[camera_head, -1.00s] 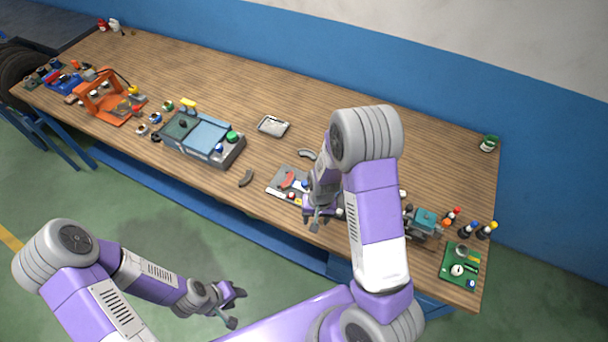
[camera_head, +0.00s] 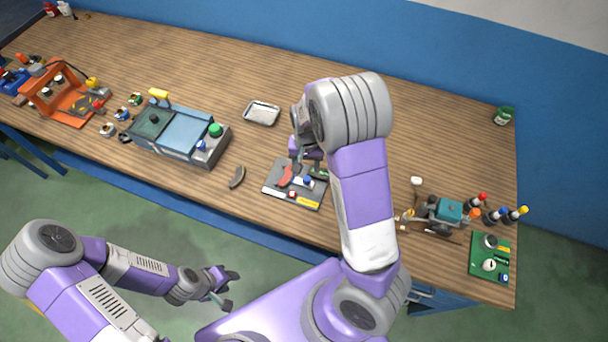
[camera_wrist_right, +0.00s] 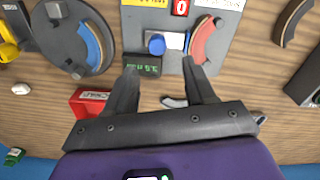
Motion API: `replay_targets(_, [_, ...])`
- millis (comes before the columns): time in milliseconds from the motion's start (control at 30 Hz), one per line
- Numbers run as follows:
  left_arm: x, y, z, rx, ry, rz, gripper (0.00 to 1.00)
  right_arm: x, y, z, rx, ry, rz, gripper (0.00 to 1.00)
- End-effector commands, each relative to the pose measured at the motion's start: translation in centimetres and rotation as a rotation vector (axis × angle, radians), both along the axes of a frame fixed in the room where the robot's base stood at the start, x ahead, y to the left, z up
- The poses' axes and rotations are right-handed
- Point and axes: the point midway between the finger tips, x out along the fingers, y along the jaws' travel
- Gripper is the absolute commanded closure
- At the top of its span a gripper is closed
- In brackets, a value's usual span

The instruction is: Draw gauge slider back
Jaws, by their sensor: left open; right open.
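The gauge is a grey board (camera_head: 273,193) at the middle of the bench's front half. It carries a blue knob (camera_head: 308,180) and a red curved shoe (camera_head: 285,177). In the right wrist view the blue knob (camera_wrist_right: 157,45) sits beside a pale metal bar (camera_wrist_right: 175,40), near a dark display (camera_wrist_right: 143,65) with green digits. My right gripper (camera_wrist_right: 160,68) is open and empty, its fingertips at the board's edge either side of the knob. In the head view the right gripper (camera_head: 305,166) is over the board's back edge. My left gripper (camera_head: 227,288) is open, clear of the bench.
A metal tray (camera_head: 262,113) and a dark curved shoe (camera_head: 237,177) lie near the board. A blue-grey machine (camera_head: 180,135) stands left. A teal-topped device (camera_head: 445,212) and green board (camera_head: 490,258) stand right. A red box (camera_wrist_right: 90,102) lies near one finger.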

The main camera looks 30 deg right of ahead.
Motion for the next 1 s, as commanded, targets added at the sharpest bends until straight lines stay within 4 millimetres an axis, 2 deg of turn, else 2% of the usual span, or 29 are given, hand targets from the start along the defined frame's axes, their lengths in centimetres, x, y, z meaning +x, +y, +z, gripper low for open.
replay_targets(200, [-0.1,0.0,-0.5,0.000,0.001,0.000,0.57,-0.2,-0.1,-3.5,0.000,0.005,-0.002,0.46])
replay_targets(400, [0.0,0.0,-0.9,0.000,0.001,0.000,0.57,-0.1,0.0,-6.1,0.001,0.003,0.000,0.46])
replay_targets(533, [0.0,0.0,-1.0,0.000,0.001,0.000,0.57,-0.1,0.0,-6.8,0.002,0.002,-0.001,0.46])
replay_targets(800, [0.0,0.0,-1.0,0.000,0.001,0.000,0.57,-0.1,0.0,-6.9,0.001,0.000,0.000,0.46])
replay_targets(1000, [0.0,0.0,-1.0,0.000,0.001,0.000,0.57,-0.1,0.0,-6.8,0.001,0.001,0.000,0.76])
